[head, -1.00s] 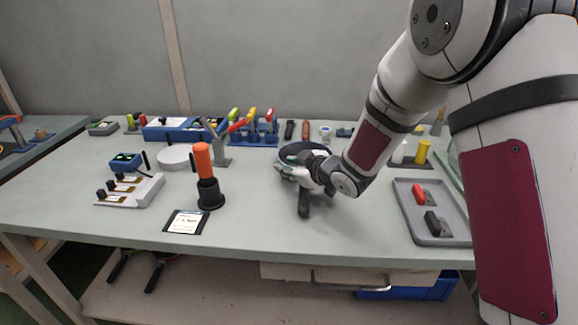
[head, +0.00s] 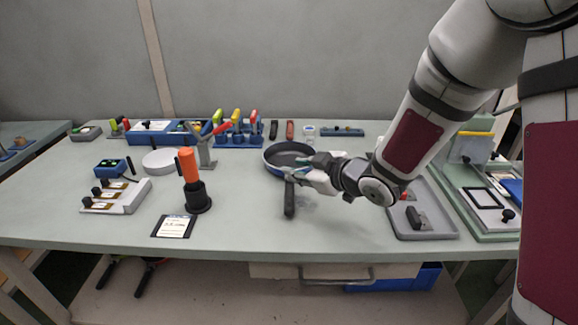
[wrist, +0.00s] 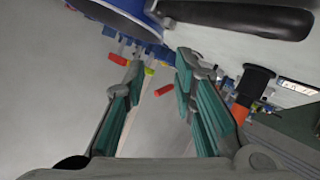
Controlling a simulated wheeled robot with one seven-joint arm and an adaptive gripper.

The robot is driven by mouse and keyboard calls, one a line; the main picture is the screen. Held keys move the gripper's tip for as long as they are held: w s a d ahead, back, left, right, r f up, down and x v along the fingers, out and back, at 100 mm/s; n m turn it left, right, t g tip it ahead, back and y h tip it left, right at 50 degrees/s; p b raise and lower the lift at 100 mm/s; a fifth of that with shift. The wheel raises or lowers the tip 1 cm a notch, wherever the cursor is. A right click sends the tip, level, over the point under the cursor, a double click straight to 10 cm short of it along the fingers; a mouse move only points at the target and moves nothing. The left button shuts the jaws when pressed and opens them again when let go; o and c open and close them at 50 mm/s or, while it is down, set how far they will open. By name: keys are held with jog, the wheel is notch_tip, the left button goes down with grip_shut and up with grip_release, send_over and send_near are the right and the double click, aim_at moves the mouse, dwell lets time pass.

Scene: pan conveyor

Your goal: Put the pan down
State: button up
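A dark pan (head: 283,153) with a blue rim sits on the table, its black handle (head: 289,201) pointing toward the table's front edge. My gripper (head: 296,172) is just right of the handle's base, and partly hides the pan's near right side. In the wrist view my gripper (wrist: 160,72) has its two teal-padded fingers apart with nothing between them. The pan's blue edge (wrist: 118,15) and its handle (wrist: 245,16) cross the top of that view, beyond the fingertips. Whether a fingertip touches the handle I cannot tell.
A grey tray (head: 446,222) with small parts lies right of my gripper. An orange-handled tool (head: 188,165) in a black holder stands to the left. A blue rack (head: 238,140) of coloured handles is behind. The table front around the handle is clear.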

jog(key=shift+s+d+r, duration=0.1)
jog(key=shift+s+d, duration=0.1)
jog(key=shift+s, duration=0.1)
